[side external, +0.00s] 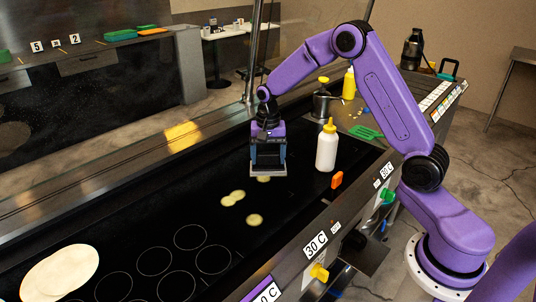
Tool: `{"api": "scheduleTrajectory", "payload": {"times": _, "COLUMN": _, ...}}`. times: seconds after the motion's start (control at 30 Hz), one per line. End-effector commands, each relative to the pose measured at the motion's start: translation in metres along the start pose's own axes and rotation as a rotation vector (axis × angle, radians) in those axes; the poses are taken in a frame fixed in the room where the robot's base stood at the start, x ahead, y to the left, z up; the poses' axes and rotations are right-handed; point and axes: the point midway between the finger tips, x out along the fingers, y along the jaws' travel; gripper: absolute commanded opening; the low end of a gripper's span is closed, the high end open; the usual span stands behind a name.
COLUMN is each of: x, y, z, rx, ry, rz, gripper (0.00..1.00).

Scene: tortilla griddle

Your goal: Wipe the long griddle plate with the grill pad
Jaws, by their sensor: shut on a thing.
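The long black griddle plate (200,185) runs from the lower left to the upper right in the side view, with white circles marked on its near left part. My gripper (267,158) points down over the plate's right part. It is shut on a greyish block, which I take to be the grill pad (268,172). The pad is at or just above the plate; I cannot tell whether it touches. Small pale yellow spots (254,220) lie on the plate in front of the pad, and one is partly hidden under it.
A white bottle with a yellow cap (326,150) stands close to the right of my gripper. A small orange object (337,180) is at the plate's near edge. Pale tortillas (60,272) lie at the lower left. A green utensil (366,132) and yellow bottle (348,84) are behind right.

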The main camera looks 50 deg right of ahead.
Motion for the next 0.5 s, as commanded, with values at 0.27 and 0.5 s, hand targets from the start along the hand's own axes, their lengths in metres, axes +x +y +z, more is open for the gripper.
{"api": "scheduleTrajectory", "payload": {"times": 0.27, "x": 0.021, "y": 0.000, "z": 0.001, "rx": -0.001, "ry": -0.002, "rz": 0.003, "gripper": 0.44}}
{"api": "scheduleTrajectory", "payload": {"times": 0.5, "x": 0.041, "y": 0.000, "z": 0.000, "rx": -0.001, "ry": -0.001, "rz": 0.001, "gripper": 0.44}}
